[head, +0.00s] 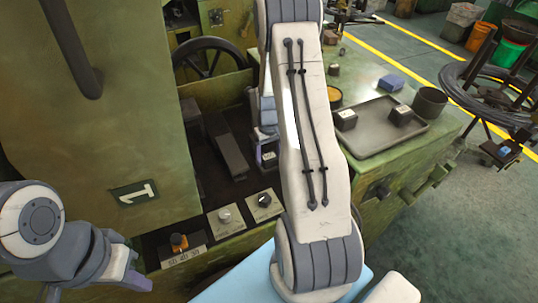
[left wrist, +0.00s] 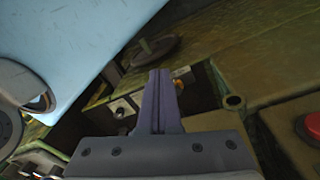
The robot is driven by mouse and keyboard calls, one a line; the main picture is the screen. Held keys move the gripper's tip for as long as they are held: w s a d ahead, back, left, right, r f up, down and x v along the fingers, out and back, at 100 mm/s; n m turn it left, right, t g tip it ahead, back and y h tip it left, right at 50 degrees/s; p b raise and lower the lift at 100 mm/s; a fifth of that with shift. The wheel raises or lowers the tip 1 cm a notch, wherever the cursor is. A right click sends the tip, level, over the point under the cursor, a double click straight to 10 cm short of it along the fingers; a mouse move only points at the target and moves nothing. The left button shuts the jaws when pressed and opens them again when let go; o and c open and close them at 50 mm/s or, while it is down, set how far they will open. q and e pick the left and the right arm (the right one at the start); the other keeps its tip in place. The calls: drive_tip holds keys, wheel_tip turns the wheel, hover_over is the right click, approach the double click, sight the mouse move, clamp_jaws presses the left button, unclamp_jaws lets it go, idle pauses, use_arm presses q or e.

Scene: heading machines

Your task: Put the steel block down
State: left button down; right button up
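A small dark steel block (head: 269,157) with a pale label shows at the tip of my right gripper (head: 266,146), low over the dark recess of the green machine. The gripper appears shut on it. My right arm hides part of this gripper and the block's right side, so I cannot tell whether the block touches the surface below. Two similar labelled blocks, one on the left (head: 346,119) and one on the right (head: 400,115), sit on the grey tray (head: 372,145). My left gripper (head: 132,279) is at the lower left, empty; its fingers are together in the left wrist view (left wrist: 160,100).
The machine's front panel has knobs (head: 225,215) and an orange switch (head: 179,242). A handwheel (head: 210,60) stands behind the recess. A dark cup (head: 430,102) and a blue block (head: 391,82) are by the tray. A red button (left wrist: 313,127) shows in the left wrist view.

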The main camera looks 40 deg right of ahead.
sight(269, 156)
drive_tip(key=shift+o, duration=0.3)
wheel_tip(269, 156, up, 12)
drive_tip(key=shift+r, duration=0.15)
idle(0.4)
idle(0.4)
